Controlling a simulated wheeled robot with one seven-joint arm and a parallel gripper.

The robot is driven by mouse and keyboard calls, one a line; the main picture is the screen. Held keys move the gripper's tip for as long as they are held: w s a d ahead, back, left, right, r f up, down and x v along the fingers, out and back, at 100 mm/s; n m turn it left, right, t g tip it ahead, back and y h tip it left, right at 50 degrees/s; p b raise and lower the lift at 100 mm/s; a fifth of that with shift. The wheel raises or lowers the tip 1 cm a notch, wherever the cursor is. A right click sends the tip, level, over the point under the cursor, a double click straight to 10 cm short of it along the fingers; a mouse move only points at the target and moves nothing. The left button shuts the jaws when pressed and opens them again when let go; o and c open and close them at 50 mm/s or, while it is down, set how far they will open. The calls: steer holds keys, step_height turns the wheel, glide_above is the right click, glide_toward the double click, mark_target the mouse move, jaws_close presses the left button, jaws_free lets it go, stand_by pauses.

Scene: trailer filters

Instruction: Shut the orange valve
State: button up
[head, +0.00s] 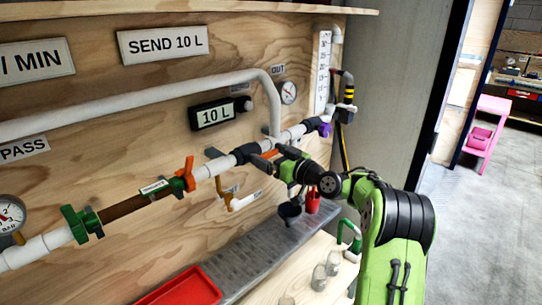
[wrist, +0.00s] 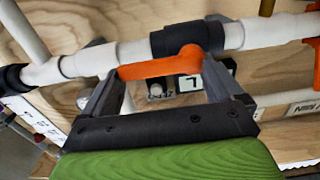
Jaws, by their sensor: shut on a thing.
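The orange valve handle (wrist: 158,66) shows in the wrist view between my gripper's fingers (wrist: 166,80). It reaches left from the black valve body (wrist: 186,38) and lies roughly along the white pipe, slightly tilted. My gripper is shut on this handle, with one finger at each end of it. In the head view, my gripper (head: 276,161) is at the pipe, right of the black fitting (head: 246,153). Only a sliver of orange handle (head: 270,153) shows there, and the fingers hide the rest.
A 10 L display (head: 214,114) and a gauge (head: 288,92) are above the pipe. A red tray (head: 185,291) and a grey drip tray (head: 262,249) lie below.

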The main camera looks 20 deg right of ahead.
steer(key=shift+f+m, duration=0.15)
steer(key=shift+m, duration=0.15)
steer(key=m, duration=0.2)
steer(key=f+m, duration=0.1)
steer(key=shift+f+m, duration=0.1)
steer(key=shift+m, duration=0.3)
steer(key=shift+s+a+f+m+p, duration=0.2)
steer(key=shift+a+f+m+p, duration=0.3)
steer(key=shift+m+p, duration=1.2)
steer(key=shift+s+a+f+m+p, duration=0.15)
steer(key=shift+a+f+m+p, duration=0.3)
steer(key=shift+m, duration=2.4)
steer(key=shift+s+a+f+m+p, duration=0.3)
steer(key=shift+f+m+p, duration=0.65)
steer(key=shift+m, duration=1.3)
steer(key=shift+w+r, duration=0.1)
steer(key=shift+r, duration=0.15)
steer(key=o, duration=1.1)
steer(key=shift+o, duration=0.2)
steer(key=v, duration=1.5)
steer(key=shift+s, duration=0.35)
